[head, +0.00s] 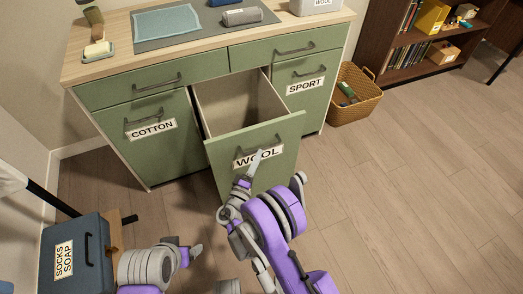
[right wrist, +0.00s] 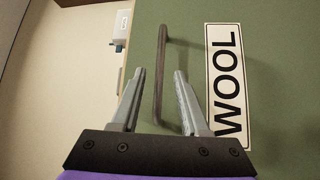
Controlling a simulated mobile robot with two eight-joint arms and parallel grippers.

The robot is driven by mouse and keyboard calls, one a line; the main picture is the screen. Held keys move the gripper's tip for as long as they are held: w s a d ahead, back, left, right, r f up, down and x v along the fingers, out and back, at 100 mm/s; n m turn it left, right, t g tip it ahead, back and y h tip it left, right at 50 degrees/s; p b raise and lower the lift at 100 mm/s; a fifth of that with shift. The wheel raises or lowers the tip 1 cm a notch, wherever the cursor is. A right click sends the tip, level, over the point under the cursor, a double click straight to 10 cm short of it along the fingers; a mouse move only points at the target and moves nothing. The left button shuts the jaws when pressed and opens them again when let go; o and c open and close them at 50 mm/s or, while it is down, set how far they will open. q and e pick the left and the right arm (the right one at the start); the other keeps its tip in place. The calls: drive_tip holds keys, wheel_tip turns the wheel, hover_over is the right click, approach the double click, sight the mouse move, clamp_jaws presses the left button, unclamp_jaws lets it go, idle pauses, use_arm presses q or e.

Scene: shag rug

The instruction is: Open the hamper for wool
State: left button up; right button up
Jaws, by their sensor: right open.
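The wool hamper (head: 285,135) is a green pull-out front with a dark bar handle and a white WOOL label. It stands out from the cabinet, and its pale inside (head: 228,98) shows from above. My right gripper (head: 254,162) is at its front, by the handle and label. In the right wrist view the open fingers (right wrist: 158,90) lie on either side of the handle (right wrist: 162,60), with the WOOL label (right wrist: 228,85) to their right; contact cannot be told. My left gripper (head: 192,252) is low at the left, away from the hamper; its jaws are unclear.
The COTTON (head: 150,155) and SPORT (head: 302,100) fronts flank the hamper and are closed. A blue SOCKS SOAP box (head: 90,240) stands at the lower left. A wicker basket (head: 355,105) and a dark bookshelf (head: 395,75) stand right. The floor (head: 420,190) at right is clear.

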use_arm(q)
drive_tip(key=shift+r, duration=0.15)
use_arm(e)
drive_tip(key=r+v, duration=0.1)
drive_tip(key=v, duration=0.5)
drive_tip(key=shift+f, duration=0.45)
drive_tip(key=shift+s, duration=0.1)
drive_tip(key=w+d+r+m+g, duration=0.25)
drive_tip(key=d+r+g, duration=0.2)
drive_tip(key=d, duration=0.55)
drive_tip(key=s+d+r+m+g+y, duration=0.25)
drive_tip(key=s+d+g, duration=0.25)
drive_tip(key=s+d, duration=0.25)
drive_tip(key=s+r+m+g+y, duration=0.2)
drive_tip(key=s+m+y, duration=0.1)
drive_tip(key=s, duration=0.8)
drive_tip(key=s+r+m+g+y, duration=0.2)
drive_tip(key=s+m+y, duration=0.15)
drive_tip(key=s, duration=0.75)
use_arm(q)
wheel_tip(320, 180, up, 22)
drive_tip(key=w+t+p, duration=0.1)
drive_tip(key=p, duration=1.8)
drive_tip(key=shift+w, duration=0.35)
use_arm(e)
wheel_tip(320, 180, up, 22)
drive_tip(key=w+t, duration=0.1)
drive_tip(key=w, duration=0.1)
drive_tip(key=shift+w+n, duration=0.15)
drive_tip(key=shift+n, duration=0.2)
